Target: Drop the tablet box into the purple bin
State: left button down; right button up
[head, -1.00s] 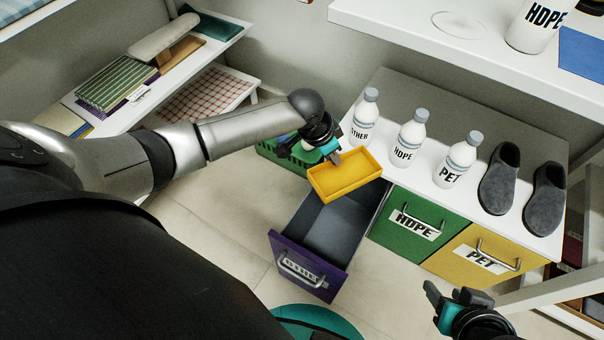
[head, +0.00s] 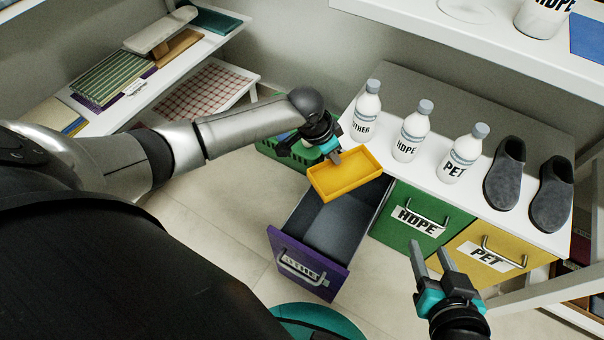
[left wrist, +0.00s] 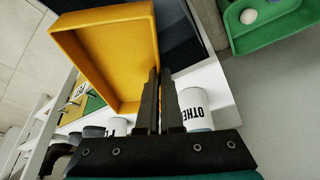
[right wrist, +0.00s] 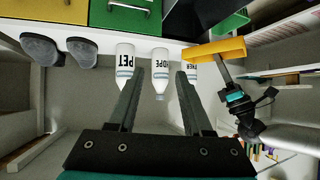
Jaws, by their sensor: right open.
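The tablet box appears to be the open, shallow yellow-orange tray (head: 345,176); it also shows in the left wrist view (left wrist: 112,55) and the right wrist view (right wrist: 214,50). My left gripper (head: 337,157) is shut on one wall of it and holds it tilted above the back of the purple bin. The purple bin (head: 303,268) is a pulled-out drawer with a handle and a partly readable label; its grey inside looks empty. My right gripper (head: 432,259) is open and empty, in front of the green and yellow drawers.
A green HDPE drawer (head: 408,217) and yellow PET drawer (head: 487,262) are shut beside the bin. Above them stand three white bottles (head: 411,133) and grey shoes (head: 504,175). A green basket (head: 279,150) is behind the tray. A white shelf (head: 480,45) overhangs at the upper right.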

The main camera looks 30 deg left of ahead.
pick_arm(q)
jog(key=c, duration=1)
grip_release()
jog(key=shift+p+v, duration=0.7)
jog(key=shift+v, duration=0.3)
jog(key=p+v, duration=0.2)
jog(key=v, duration=0.1)
pick_arm(e)
jog(key=s+d+g+h, duration=0.3)
jog(key=s+d+g, duration=0.2)
jog(key=d, duration=0.2)
pick_arm(q)
jog(key=shift+s+a+r+p, duration=0.1)
jog(key=shift+r+p, duration=0.2)
jog(key=shift+r, duration=0.15)
jog(key=p+v, duration=0.5)
jog(key=v, duration=0.4)
pick_arm(e)
jog(key=s+f+g, duration=0.2)
jog(key=s+f, duration=0.1)
jog(key=f, duration=0.9)
jog(key=shift+g, duration=0.4)
